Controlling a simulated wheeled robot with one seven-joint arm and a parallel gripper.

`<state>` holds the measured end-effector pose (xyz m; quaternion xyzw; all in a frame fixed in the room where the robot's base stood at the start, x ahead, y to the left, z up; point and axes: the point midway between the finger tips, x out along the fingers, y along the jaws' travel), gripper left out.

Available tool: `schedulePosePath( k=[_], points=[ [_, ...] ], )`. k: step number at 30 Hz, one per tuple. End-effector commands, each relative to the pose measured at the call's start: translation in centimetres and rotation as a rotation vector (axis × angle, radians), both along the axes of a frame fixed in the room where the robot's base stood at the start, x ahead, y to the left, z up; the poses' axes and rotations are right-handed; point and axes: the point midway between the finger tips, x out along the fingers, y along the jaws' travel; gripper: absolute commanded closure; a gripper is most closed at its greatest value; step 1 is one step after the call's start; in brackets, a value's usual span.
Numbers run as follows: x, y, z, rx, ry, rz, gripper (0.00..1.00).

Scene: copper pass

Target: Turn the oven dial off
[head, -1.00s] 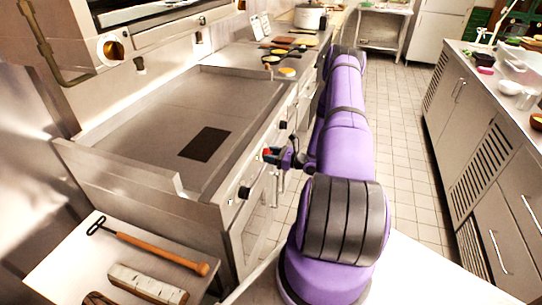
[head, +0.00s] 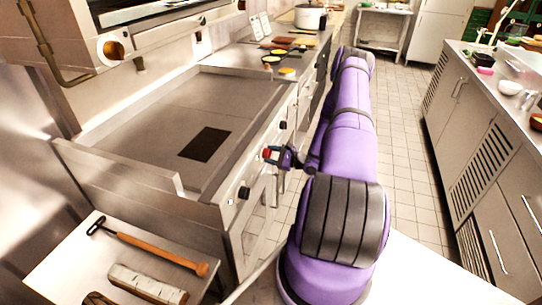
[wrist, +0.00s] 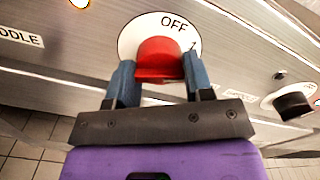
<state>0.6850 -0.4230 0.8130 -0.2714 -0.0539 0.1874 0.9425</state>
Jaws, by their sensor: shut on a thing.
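The oven dial (wrist: 158,57) is a red knob on a round white plate (wrist: 133,37) marked "OFF" and "1", close up in the wrist view. My gripper (wrist: 158,72) has its two blue fingers on either side of the knob, shut on it. In the head view, my gripper (head: 274,155) is at the front panel of the range (head: 263,165), with a little red showing at its tip. I cannot tell exactly where the dial points, as its lower part is hidden by the gripper.
A black knob (wrist: 293,102) is to the right in the wrist view; another (head: 244,192) is nearer on the panel in the head view. A flat griddle (head: 180,110) tops the range. A hammer (head: 155,248) lies on the near table. Steel cabinets (head: 480,140) line the tiled aisle's right side.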

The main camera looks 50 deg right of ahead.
Motion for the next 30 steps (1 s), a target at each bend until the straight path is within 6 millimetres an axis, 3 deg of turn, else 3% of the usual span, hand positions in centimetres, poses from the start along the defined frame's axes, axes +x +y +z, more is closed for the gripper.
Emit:
schedulePosePath(
  k=[30],
  points=[
    [-0.08, -0.13, 0.09, -0.868, -0.357, 0.0, 0.76]
  ],
)
